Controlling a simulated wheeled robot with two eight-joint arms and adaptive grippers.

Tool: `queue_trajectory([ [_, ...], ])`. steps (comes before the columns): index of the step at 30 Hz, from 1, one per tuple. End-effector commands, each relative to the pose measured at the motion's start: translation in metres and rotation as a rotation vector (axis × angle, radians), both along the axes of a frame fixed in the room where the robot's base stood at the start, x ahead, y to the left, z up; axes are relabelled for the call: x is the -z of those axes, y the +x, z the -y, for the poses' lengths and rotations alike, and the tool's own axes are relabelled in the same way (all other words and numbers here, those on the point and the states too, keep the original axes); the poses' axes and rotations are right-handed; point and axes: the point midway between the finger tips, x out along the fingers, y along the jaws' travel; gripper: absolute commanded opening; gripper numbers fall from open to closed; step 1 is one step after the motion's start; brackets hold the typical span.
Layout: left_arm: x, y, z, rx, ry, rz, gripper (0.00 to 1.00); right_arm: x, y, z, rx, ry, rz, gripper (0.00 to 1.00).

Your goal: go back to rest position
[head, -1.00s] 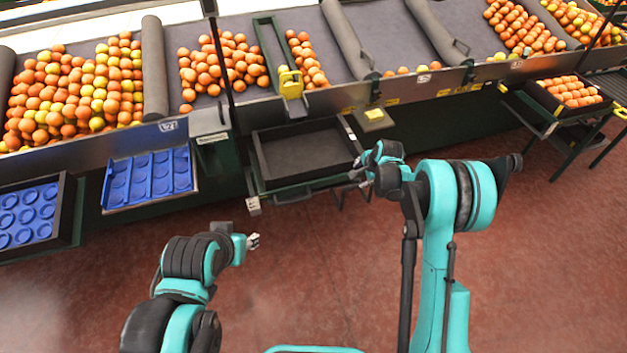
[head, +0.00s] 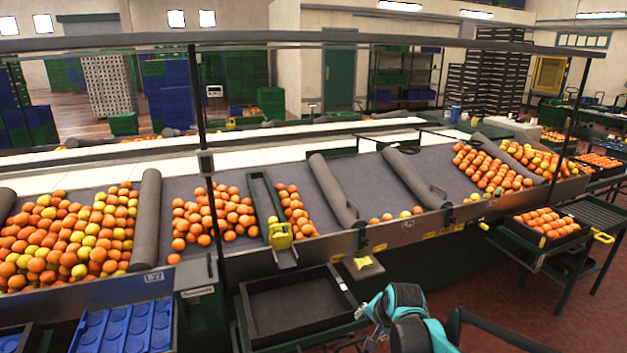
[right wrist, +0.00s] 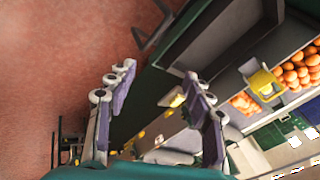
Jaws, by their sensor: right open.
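My right gripper shows in the right wrist view (right wrist: 160,105), with its two fingers spread apart and nothing between them. In the head view my right gripper (head: 370,312) is at the lower edge, just right of an empty black tray (head: 300,341) and partly hidden by my own wrist. It looks clear of the tray, though the exact gap is hard to tell. My left gripper is outside the head view.
A sorting bench with oranges (head: 75,235) in several lanes runs across the view. A blue tray (head: 125,328) stands at lower left. A filled orange crate (head: 545,228) sits on a stand at right. Open red floor (head: 490,300) lies at lower right.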

Motion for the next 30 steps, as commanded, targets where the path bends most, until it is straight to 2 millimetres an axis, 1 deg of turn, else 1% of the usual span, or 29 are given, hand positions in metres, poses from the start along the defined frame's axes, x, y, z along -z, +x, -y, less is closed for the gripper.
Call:
queue_trajectory([
  [1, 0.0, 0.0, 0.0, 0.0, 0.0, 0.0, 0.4, -0.014, -0.021, 0.002, -0.041, -0.033, 0.012, 0.52],
  [3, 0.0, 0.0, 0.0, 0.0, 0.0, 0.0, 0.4, -0.03, -0.049, 0.005, -0.105, -0.084, 0.029, 0.52],
  [5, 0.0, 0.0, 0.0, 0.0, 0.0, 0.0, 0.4, -0.04, -0.073, 0.008, -0.16, -0.128, 0.041, 0.52],
  [6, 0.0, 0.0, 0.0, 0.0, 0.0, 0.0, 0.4, -0.046, -0.089, 0.009, -0.198, -0.158, 0.05, 0.52],
  [8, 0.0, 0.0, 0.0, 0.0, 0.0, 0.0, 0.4, -0.052, -0.114, 0.012, -0.253, -0.204, 0.063, 0.52],
  [9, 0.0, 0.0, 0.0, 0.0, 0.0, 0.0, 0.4, -0.055, -0.13, 0.013, -0.289, -0.234, 0.072, 0.52],
  [11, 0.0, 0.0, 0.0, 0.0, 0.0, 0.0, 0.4, -0.057, -0.154, 0.016, -0.344, -0.279, 0.083, 0.52],
  [12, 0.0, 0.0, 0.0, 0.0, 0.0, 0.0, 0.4, -0.057, -0.169, 0.017, -0.381, -0.31, 0.09, 0.52],
  [15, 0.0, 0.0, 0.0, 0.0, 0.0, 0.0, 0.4, -0.053, -0.204, 0.021, -0.465, -0.382, 0.105, 0.52],
  [18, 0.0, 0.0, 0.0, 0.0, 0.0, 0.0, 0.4, -0.047, -0.23, 0.024, -0.534, -0.441, 0.117, 0.52],
  [21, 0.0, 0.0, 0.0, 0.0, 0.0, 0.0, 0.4, -0.04, -0.247, 0.026, -0.583, -0.484, 0.123, 0.52],
  [24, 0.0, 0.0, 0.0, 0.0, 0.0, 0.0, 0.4, -0.037, -0.256, 0.027, -0.61, -0.507, 0.127, 0.52],
  [30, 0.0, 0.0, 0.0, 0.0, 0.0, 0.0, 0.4, -0.036, -0.258, 0.027, -0.619, -0.514, 0.129, 0.52],
])
